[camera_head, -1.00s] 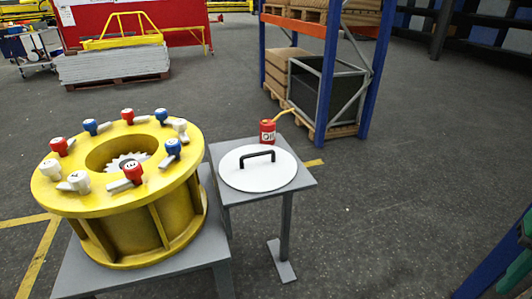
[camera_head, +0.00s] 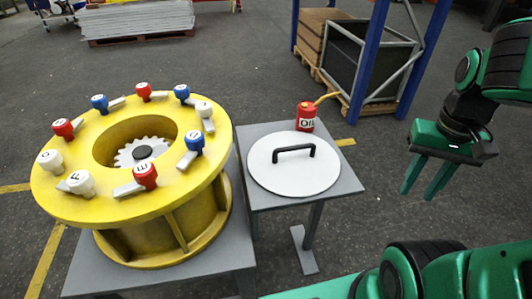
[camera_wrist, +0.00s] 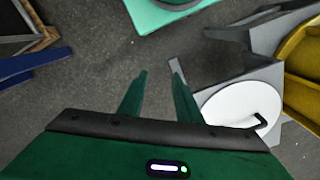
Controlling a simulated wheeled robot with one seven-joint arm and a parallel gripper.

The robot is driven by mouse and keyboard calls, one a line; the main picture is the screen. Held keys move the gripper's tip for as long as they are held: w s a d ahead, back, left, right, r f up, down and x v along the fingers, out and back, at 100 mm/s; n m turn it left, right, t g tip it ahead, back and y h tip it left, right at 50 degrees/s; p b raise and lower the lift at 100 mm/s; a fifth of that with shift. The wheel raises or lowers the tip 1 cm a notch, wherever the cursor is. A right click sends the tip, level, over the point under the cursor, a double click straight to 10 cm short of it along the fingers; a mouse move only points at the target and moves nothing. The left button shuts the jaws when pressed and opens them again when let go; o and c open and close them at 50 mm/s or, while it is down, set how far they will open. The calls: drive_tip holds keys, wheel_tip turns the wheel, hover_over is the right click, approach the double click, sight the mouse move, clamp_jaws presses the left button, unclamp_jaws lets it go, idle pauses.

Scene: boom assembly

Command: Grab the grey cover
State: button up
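The grey cover (camera_head: 271,174) is a pale round disc with a black arched handle (camera_head: 294,150) on top. It lies flat on a small grey table (camera_head: 349,186). It also shows at the right in the wrist view (camera_wrist: 236,105), partly hidden behind my gripper. My gripper (camera_head: 420,194) is green, with its two fingers apart and nothing between them. It is in the air to the right of the small table, apart from the cover. In the wrist view my gripper (camera_wrist: 160,76) points down over bare floor.
A red oil can (camera_head: 306,117) stands at the back of the small table. A yellow round housing (camera_head: 75,205) with several red, blue and white knobs stands at the left. A blue-posted rack (camera_head: 368,50) is behind.

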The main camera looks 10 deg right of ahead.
drive_tip(key=shift+w, duration=0.4)
drive_tip(key=shift+o, duration=0.6)
drive_tip(key=shift+d, duration=0.2)
